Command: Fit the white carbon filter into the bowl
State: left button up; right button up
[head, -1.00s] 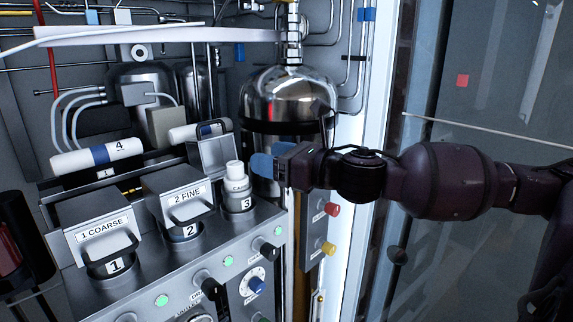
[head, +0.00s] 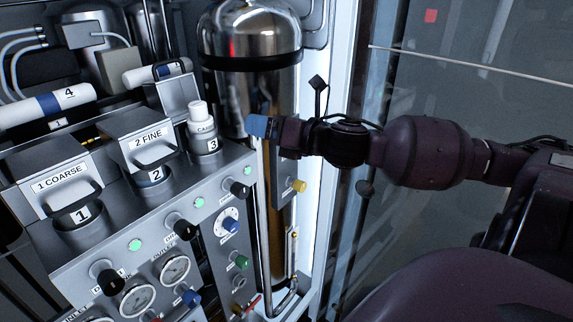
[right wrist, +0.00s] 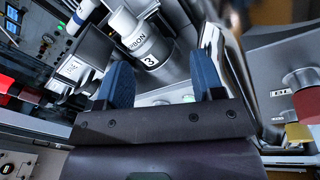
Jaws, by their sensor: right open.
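The white carbon filter (head: 199,112) stands upright in the mouth of the steel bowl marked 3 (head: 209,147), with its upper part and white neck above the rim. How deep it sits inside is hidden. My right gripper (head: 257,127) is open and empty, to the right of the filter and apart from it. In the right wrist view, the filter (right wrist: 132,37) and bowl 3 (right wrist: 154,57) show beyond the two blue fingers (right wrist: 162,80), with nothing between them. My left gripper is not in view.
Lidded housings 1 COARSE (head: 62,185) and 2 FINE (head: 148,138) stand left of bowl 3. White cartridge 4 (head: 45,106) lies behind them. A tall steel tank (head: 250,40) stands behind my gripper.

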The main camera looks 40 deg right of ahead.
jog(key=s+d+f+m+g+h, duration=0.1)
jog(key=s+f+m+h, duration=0.15)
jog(key=f+m, duration=0.8)
jog(key=s+d+f+m+g+h, duration=0.15)
jog(key=s+f+m, duration=0.25)
jog(key=f+m, duration=0.7)
jog(key=s+a+f+m+g, duration=0.1)
jog(key=s+a+f+m, duration=0.2)
jog(key=f, duration=0.3)
jog(key=s+a+f+m+h, duration=0.1)
jog(key=s+a+f+m, duration=0.2)
jog(key=f, duration=0.4)
jog(key=s+a+f+m+g, duration=0.1)
jog(key=s+a+f+m, duration=0.2)
jog(key=a+f+m, duration=0.2)
jog(key=shift+s+a+f+g, duration=0.35)
jog(key=shift+s+f, duration=0.05)
jog(key=shift+f, duration=0.5)
jog(key=shift+c, duration=0.2)
